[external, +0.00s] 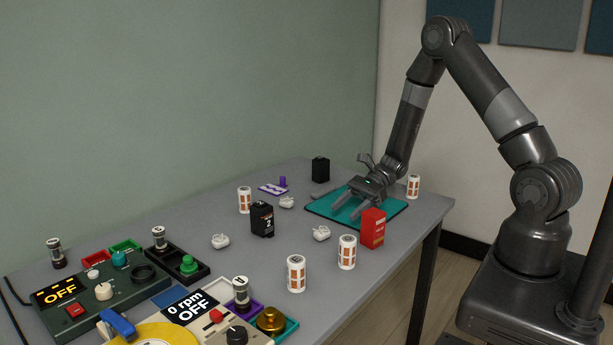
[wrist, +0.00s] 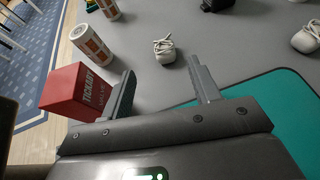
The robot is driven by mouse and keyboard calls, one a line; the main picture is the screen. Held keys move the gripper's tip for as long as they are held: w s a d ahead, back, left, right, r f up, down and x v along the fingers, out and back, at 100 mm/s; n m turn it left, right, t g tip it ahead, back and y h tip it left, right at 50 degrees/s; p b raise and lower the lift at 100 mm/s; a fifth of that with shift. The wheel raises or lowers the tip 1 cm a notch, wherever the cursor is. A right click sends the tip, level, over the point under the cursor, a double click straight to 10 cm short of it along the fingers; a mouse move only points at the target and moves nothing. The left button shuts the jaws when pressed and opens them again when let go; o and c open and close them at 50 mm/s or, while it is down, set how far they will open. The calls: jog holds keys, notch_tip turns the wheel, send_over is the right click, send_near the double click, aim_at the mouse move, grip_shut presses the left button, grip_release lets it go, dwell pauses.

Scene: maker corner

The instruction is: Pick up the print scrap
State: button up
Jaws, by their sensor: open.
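Several small white lumps lie on the grey table, and they look like print scraps. The nearest scrap (external: 321,233) lies left of a red box; in the wrist view this scrap (wrist: 165,51) is ahead of my fingers, seen between them, and untouched. Another white lump (external: 286,202) lies farther back, at the right edge in the wrist view (wrist: 306,39). A third lump (external: 220,241) is farther left. My gripper (external: 347,212) is open and empty, low over the teal mat (external: 394,212). It also shows in the wrist view (wrist: 161,76).
The red box (external: 372,229) stands close beside my left finger in the wrist view (wrist: 77,90). White-and-orange cans (external: 347,252) stand near the table's front edge. A black box (external: 262,219) stands beyond the scrap. Control panels (external: 100,287) fill the left end.

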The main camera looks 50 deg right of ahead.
aim_at(322, 230)
jog(key=x, duration=0.5)
jog(key=shift+f, duration=0.1)
jog(key=x, duration=0.5)
jog(key=shift+w+f, duration=0.15)
jog(key=shift+w, duration=0.1)
jog(key=shift+d, duration=0.1)
jog(key=shift+c, duration=0.3)
jog(key=c, duration=1)
